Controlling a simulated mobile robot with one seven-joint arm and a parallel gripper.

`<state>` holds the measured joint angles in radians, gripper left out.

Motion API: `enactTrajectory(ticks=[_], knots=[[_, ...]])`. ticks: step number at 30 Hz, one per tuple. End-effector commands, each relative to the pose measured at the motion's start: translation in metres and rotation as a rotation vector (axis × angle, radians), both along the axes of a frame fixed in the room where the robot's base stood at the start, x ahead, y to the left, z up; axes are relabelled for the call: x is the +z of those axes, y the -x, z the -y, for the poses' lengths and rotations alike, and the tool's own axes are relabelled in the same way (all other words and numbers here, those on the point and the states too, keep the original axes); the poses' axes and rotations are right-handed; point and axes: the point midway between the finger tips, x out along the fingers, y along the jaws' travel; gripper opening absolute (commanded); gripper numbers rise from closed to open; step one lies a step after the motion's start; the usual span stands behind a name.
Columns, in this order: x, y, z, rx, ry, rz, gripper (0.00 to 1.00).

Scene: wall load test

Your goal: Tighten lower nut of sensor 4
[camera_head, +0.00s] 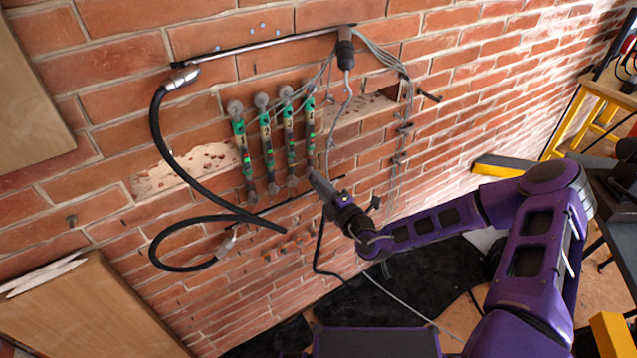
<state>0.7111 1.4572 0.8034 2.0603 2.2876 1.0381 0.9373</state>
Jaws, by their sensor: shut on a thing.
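Several slim green-and-dark sensors hang upright side by side on the brick wall, each with a round grey nut or washer at top and bottom. The rightmost, which I take as sensor 4 (311,122), has its lower nut (311,172) near its bottom end. Its number is too small to read. My gripper (338,201) reaches in from the lower right, shut on a grey elongated tool (322,184). The tool's tip is at or just beside that lower nut; I cannot tell whether they touch. The jaws are small and partly hidden.
A thick black hose (158,130) loops left of the sensors. Thin grey cables (376,50) run from a dark connector (345,48) above them. A bar (265,45) crosses the wall higher up. Wooden boards (85,310) stand at left; a yellow stand (590,110) is at right.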

Motion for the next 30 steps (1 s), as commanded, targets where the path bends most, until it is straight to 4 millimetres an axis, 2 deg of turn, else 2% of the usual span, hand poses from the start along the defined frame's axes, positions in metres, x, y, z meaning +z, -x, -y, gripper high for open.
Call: enactTrajectory(ticks=[30], knots=[[-0.0026, 0.0015, 0.0011, -0.003, -0.802, -0.547, 0.0]])
